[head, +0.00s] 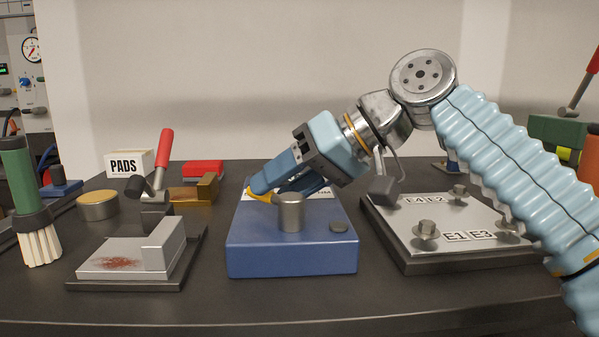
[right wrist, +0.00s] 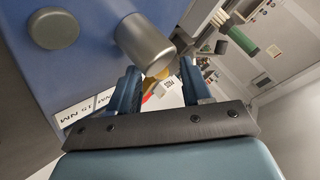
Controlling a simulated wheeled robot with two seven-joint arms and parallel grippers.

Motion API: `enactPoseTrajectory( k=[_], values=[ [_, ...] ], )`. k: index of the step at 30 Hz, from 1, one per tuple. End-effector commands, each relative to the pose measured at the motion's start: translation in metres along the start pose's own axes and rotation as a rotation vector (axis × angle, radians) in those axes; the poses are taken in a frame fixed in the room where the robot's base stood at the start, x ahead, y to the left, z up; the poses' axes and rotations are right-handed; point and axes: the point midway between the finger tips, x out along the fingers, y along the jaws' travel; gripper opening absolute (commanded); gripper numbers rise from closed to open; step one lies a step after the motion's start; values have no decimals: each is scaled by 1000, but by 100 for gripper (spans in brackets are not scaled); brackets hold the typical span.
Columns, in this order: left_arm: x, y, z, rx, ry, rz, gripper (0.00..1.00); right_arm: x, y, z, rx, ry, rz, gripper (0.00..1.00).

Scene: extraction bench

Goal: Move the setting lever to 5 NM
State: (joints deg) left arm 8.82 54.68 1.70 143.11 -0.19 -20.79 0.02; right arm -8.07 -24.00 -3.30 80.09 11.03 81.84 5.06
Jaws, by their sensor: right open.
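The blue box (head: 290,250) stands mid-bench with a metal cylinder (head: 290,213) and a small dark round knob (head: 338,227) on top. A yellow piece (head: 262,196), which looks like the setting lever, shows at the box's back left, partly hidden by my right gripper (head: 270,188). The right gripper is open, its fingers low over the box behind the cylinder. In the right wrist view the cylinder (right wrist: 146,45) stands close to the fingers (right wrist: 160,82), beside a white label strip (right wrist: 88,108) with NM marks. I cannot tell the lever's setting. My left gripper is out of view.
Left of the box are a metal block on a dark base (head: 125,262), a red-handled clamp (head: 163,160), a brass block (head: 195,190) and a green brush (head: 22,190). On the right is a bolted plate (head: 450,232). The bench's front strip is clear.

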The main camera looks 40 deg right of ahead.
Motion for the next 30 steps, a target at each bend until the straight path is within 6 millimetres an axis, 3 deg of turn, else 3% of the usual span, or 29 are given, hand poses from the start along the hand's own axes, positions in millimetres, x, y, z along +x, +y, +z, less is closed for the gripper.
enactPoseTrajectory(
  k=[5, 12, 18, 23, 30],
  values=[
    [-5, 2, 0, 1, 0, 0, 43, -28, -1, -2, -1, 5, -1, 48],
    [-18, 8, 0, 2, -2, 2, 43, -88, -2, -2, 0, 5, -1, 48],
    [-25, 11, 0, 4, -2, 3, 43, -123, -1, -2, 0, 3, 0, 48],
    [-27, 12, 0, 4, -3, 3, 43, -135, 0, 0, -1, 0, 0, 48],
    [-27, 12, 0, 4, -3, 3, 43, -136, 0, 0, -1, -1, 0, 48]
  ],
)
